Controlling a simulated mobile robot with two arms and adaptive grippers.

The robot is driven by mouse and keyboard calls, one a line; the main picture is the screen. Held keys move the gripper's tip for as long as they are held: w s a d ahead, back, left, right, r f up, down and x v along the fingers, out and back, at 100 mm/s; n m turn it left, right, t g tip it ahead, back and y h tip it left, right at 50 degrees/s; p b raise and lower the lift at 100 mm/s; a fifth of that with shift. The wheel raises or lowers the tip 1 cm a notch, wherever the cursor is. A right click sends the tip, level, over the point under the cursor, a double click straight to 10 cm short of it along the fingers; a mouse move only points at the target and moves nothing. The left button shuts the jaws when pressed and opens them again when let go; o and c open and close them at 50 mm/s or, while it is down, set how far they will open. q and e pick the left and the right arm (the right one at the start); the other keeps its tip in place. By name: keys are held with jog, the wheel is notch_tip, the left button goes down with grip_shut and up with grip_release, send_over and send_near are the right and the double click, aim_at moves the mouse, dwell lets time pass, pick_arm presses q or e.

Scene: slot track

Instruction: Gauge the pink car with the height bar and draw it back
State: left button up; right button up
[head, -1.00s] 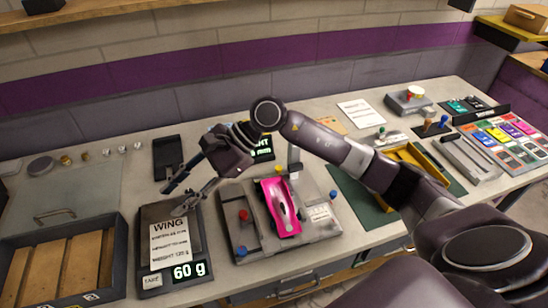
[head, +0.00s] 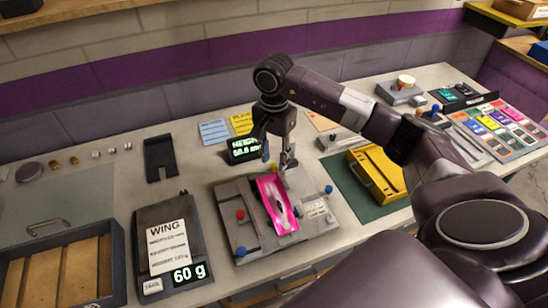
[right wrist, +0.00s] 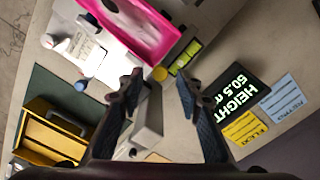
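The pink car (head: 276,205) lies on the grey gauge fixture (head: 235,185) at the middle of the bench. Part of it also shows at the top of the right wrist view (right wrist: 142,28). My right gripper (head: 278,164) points down at the back end of the car. Its fingers are apart in the right wrist view (right wrist: 158,88). A grey upright block (right wrist: 149,118), seemingly the height bar, shows between and below the fingers; I cannot tell whether they touch it. My left gripper is not in view.
A scale (head: 172,215) reading 60 g, with a WING card on it, stands left of the fixture. A wooden-slatted tray (head: 115,262) is at the front left. A yellow box (head: 378,174) on a green mat stands to the right. Blue and yellow notes (head: 213,132) lie behind.

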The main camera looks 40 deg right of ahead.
jog(key=shift+f, duration=0.75)
grip_shut()
